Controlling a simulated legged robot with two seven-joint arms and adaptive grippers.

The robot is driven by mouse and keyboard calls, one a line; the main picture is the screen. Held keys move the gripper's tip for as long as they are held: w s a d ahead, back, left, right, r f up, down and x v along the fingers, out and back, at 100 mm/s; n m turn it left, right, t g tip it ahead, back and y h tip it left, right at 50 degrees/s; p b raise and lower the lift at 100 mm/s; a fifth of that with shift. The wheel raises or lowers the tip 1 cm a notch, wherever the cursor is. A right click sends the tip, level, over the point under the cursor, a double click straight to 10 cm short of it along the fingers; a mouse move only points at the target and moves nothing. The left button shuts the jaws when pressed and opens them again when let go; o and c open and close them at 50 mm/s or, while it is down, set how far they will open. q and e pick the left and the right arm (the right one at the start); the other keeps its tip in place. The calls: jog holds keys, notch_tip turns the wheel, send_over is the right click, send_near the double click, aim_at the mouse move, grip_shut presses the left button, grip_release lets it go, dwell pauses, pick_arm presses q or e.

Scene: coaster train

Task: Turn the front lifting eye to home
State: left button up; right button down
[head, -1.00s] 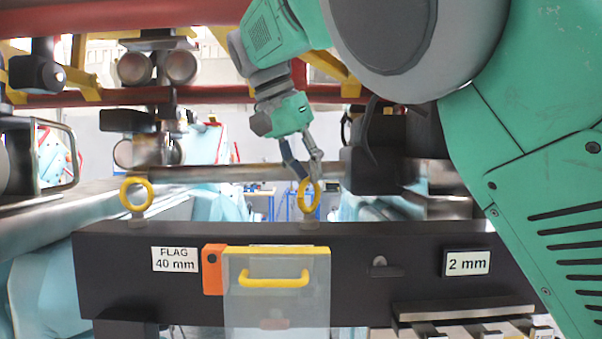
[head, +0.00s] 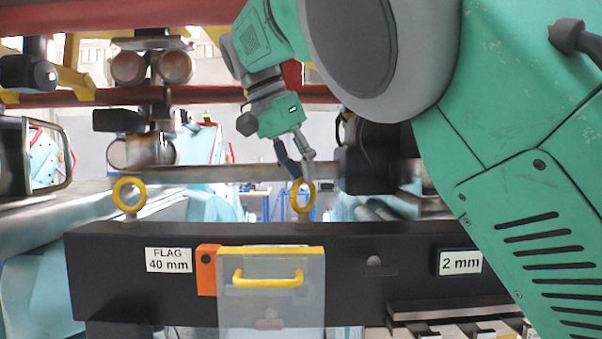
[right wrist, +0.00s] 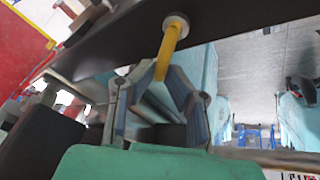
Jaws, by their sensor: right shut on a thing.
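Two yellow lifting eyes stand on top of the dark beam (head: 400,241) in the head view. The left eye (head: 129,194) shows as a nearly full, open ring with nothing touching it. The right eye (head: 303,208) shows as a narrower ring, turned partly edge-on. My right gripper (head: 298,180) reaches down from above and is shut on the upper part of this right eye. In the right wrist view the held eye (right wrist: 171,45) is seen edge-on, with its round grey base on the beam. The fingertips (right wrist: 163,76) meet at its end. My left gripper is not in view.
On the beam's front are a clear panel with a yellow handle (head: 268,282), an orange block (head: 207,270), a "FLAG 40 mm" label (head: 169,260) and a "2 mm" label (head: 460,262). A red rail (head: 90,97) and dark rollers stand behind and above.

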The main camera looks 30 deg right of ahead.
jog(key=shift+w+m, duration=0.1)
jog(key=shift+m, duration=0.5)
dwell(1.1)
jog(key=c, duration=1.6)
grip_release()
jog(key=shift+w+a, duration=0.15)
